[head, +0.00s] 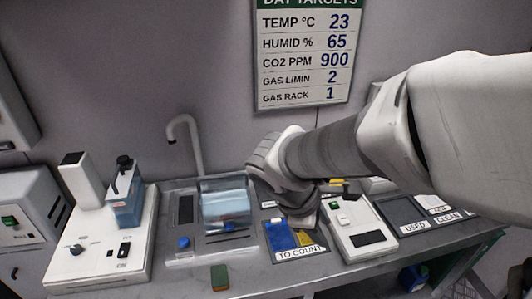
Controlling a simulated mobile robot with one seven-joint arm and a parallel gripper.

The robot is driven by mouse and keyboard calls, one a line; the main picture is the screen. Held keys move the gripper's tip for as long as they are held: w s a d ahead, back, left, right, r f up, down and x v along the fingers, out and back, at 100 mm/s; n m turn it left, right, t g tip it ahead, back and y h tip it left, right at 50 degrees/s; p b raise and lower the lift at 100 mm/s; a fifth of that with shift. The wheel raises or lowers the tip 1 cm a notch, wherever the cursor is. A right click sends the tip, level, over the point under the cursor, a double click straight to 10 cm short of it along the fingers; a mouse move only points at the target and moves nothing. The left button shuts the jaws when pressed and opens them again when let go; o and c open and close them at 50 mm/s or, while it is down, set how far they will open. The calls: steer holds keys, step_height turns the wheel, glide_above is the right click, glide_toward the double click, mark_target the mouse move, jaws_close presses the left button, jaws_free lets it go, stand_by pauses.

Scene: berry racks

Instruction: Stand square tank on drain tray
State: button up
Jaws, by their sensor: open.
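A clear, box-like tank (226,205) with a bluish lower part sits on a grey base (184,256) left of centre in the head view; it looks like the square tank, but I cannot be sure. I cannot tell for certain which surface is the drain tray. My gripper (303,213) is right of the clear tank and apart from it, pointing down above the "TO COUNT" tray (297,253). It is open. My gripper and arm hide part of the bench behind them, and I see nothing held between the fingers.
A curved pipe (190,135) rises behind the tank. A small green-and-orange block (219,278) lies at the front edge. Right are a white device (357,225) and "USED" and "CLEAN" trays (402,211).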

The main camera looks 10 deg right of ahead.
steer(key=s+a+r+m+t+y, duration=0.4)
steer(key=r+m, duration=0.5)
steer(key=m, duration=0.3)
steer(key=shift+s+a+y, duration=0.35)
steer(key=shift+a+y, duration=0.3)
steer(key=shift+y, duration=0.05)
steer(key=shift+a, duration=0.15)
stand_by(0.5)
